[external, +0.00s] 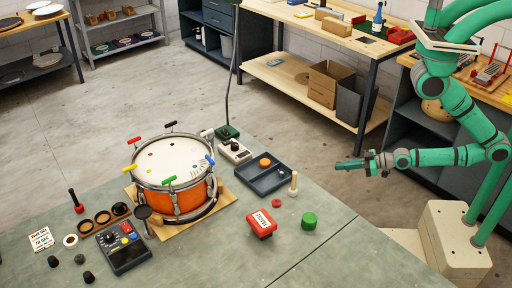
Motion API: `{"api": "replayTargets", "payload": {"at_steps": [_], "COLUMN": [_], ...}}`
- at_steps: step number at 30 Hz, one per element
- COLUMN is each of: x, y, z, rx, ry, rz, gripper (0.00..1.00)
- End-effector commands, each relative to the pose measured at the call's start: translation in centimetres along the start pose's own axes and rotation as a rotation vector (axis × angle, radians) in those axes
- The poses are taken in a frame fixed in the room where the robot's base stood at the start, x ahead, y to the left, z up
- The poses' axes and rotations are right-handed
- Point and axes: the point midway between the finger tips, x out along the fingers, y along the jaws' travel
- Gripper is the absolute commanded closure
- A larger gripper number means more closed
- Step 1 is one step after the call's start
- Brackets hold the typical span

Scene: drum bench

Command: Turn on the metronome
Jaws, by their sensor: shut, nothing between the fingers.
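My gripper (347,165) is shut and empty, in the air right of the bench and pointing left. I cannot tell surely which device is the metronome. A dark box (124,250) with a small screen, knobs and coloured buttons lies at the bench's front left. A pale box (234,152) with a black knob stands behind the drum's right side. A red box (262,223) with a white label lies right of the drum. All are well apart from my gripper. Any switch positions are too small to read.
An orange drum (175,205) with coloured clamps stands on a wooden board on the green bench (330,255). A dark tray (262,180), a wooden peg (293,184), a green cylinder (309,220) and a lamp base (227,132) stand around it. The bench's right front is clear.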

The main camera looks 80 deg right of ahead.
Motion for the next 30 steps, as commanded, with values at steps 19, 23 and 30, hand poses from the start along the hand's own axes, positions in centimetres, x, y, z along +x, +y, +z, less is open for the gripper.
{"api": "replayTargets", "payload": {"at_steps": [19, 23, 30], "x": [16.8, 19.9, 25.2], "y": [3.9, 4.7, 6.4], "z": [0.1, -1.3, -5.3], "rx": [0.119, 0.135, 0.152], "ry": [-0.057, -0.052, -0.024], "rz": [-0.034, -0.066, -0.142], "gripper": [1.0, 1.0, 1.0]}}
